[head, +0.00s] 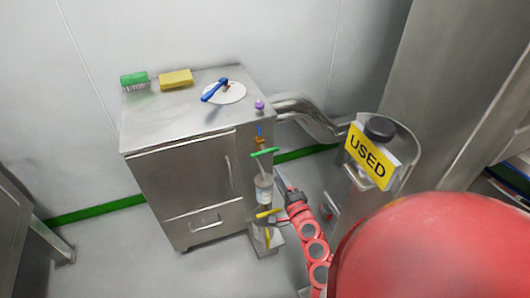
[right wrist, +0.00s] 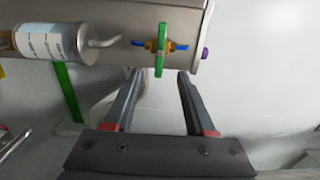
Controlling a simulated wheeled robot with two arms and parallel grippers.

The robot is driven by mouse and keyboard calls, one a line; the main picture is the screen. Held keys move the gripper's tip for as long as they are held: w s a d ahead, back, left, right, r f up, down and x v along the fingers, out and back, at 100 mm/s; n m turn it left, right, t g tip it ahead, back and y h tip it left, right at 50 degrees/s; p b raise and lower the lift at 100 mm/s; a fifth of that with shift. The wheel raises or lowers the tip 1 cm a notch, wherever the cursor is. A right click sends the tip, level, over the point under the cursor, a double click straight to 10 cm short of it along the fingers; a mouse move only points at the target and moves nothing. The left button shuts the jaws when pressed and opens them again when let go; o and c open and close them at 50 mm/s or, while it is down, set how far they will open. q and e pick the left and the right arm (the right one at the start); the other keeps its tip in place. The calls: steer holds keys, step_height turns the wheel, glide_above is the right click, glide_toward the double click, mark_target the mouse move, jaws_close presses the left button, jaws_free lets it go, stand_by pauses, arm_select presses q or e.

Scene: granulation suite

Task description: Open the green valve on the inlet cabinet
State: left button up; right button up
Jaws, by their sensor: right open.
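The green valve handle (head: 265,152) is a bar on the right front edge of the steel inlet cabinet (head: 186,183). In the right wrist view the green handle (right wrist: 162,50) stands upright in the picture, across an orange-brown valve body with blue ends. My right gripper (head: 284,185) is in front of the cabinet's right edge, below the green handle in the head view. In the right wrist view its two fingers (right wrist: 162,76) are spread and empty, with the handle just beyond the gap between their tips. The handle looks apart from both fingers. My left gripper is not in view.
Below the green valve are a labelled canister (head: 264,189) and a yellow handle (head: 268,213). A green brush (head: 134,79), yellow sponge (head: 176,79) and blue-handled disc (head: 228,92) are on the cabinet. A steel vessel with a yellow "USED" sign (head: 369,157) stands at right.

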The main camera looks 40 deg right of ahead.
mark_target(266, 154)
steer(key=b+x, duration=0.1)
steer(key=x, duration=1)
steer(key=shift+w+d+f, duration=0.1)
steer(key=shift+w+d, duration=0.05)
steer(key=shift+w, duration=0.15)
steer(key=shift+w+d, duration=0.2)
steer(key=shift+w, duration=0.4)
jaws_close()
